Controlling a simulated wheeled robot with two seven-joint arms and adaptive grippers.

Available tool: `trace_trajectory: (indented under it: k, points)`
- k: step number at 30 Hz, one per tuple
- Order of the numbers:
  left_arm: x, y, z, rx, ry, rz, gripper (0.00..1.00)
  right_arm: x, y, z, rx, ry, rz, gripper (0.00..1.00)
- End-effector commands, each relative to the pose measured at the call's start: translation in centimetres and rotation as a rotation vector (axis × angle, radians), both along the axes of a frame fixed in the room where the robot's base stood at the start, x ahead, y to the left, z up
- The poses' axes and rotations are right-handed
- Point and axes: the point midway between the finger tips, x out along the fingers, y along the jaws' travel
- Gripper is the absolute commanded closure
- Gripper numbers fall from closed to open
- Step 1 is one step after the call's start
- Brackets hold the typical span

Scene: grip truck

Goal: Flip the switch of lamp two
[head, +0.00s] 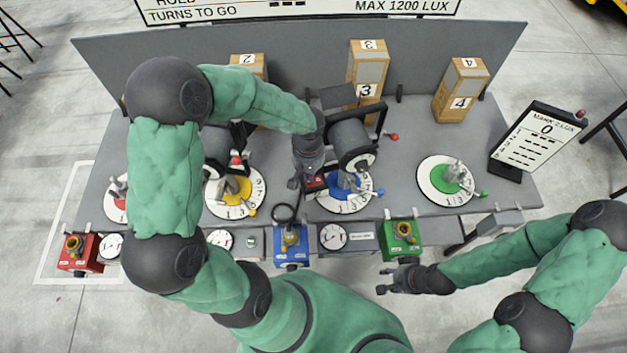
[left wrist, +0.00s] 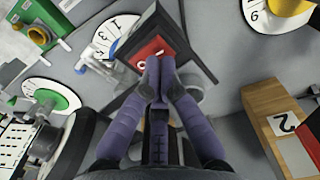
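A red switch (head: 315,183) in a dark housing sits beside the blue dial (head: 345,192). In the left wrist view the red rocker (left wrist: 150,50) with a white mark is right at my fingertips; I cannot tell whether they press it. My left gripper (head: 296,183) points down at this switch, its fingers together and nothing held between them. A wooden block marked 2 (head: 246,60) stands behind, partly hidden by my left arm. A grey lamp head (head: 352,142) with black flaps is just right of my left gripper. My right gripper (head: 384,281) is empty, fingers apart, before the table's front edge.
A second lamp head (head: 217,146) is partly hidden by my left arm. Yellow (head: 228,194) and green (head: 445,178) dials lie on the grey table. Red, blue and green boxes (head: 402,238) line its front. A sign (head: 540,135) stands at the right.

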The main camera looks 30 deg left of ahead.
Motion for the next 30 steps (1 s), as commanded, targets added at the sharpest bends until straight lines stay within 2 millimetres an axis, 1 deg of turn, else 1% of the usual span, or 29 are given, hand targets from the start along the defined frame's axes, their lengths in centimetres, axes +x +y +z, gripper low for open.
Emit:
trace_trajectory:
  k: [30]
  points:
    - [0.0, 0.0, -1.3, 0.000, 0.000, 0.000, 1.00, 0.0, 0.0, -1.2, 0.000, 0.000, 0.000, 0.60]
